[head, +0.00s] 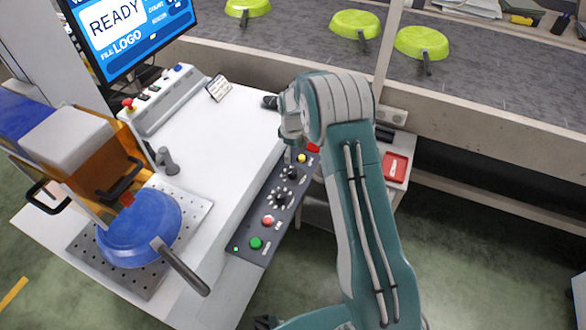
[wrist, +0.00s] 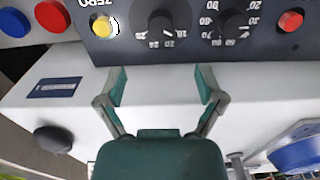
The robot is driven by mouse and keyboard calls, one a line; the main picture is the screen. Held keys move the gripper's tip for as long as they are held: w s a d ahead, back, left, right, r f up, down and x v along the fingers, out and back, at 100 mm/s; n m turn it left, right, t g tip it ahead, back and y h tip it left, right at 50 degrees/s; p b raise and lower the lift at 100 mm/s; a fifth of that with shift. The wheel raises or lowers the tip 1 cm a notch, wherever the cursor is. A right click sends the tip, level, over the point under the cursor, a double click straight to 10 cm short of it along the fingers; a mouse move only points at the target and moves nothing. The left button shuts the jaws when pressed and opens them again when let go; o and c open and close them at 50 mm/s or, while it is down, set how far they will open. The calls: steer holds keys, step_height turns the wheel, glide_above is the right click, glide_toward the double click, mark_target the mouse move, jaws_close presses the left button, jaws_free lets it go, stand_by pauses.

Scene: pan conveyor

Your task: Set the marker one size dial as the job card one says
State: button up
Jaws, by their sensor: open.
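The wrist view shows two black dials side by side on a dark panel. One dial (wrist: 160,24) has 20, 24 and 28 around it and looks like the size dial; its exact setting is hard to tell. The other dial (wrist: 234,22) has larger numbers. My gripper (wrist: 162,86) is open and empty, its two fingers spread below the dials in the picture, apart from them. In the head view the panel's dial (head: 291,173) shows beside my arm, which partly hides the gripper. A small card (head: 218,88) stands on the white bench; its text is too small to read.
A yellow button (wrist: 104,27) labelled ZERO and a red button (wrist: 290,20) flank the dials. A green button (head: 256,243) is at the panel's near end. A blue pan (head: 138,232) sits in the machine at left. A screen (head: 130,28) reads READY. Green pans (head: 355,24) lie on the conveyor.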

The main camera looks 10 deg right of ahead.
mark_target(293, 171)
step_height(293, 171, down, 10)
steer(key=shift+r, duration=0.2)
steer(key=shift+c, duration=0.3)
steer(key=c, duration=1.1)
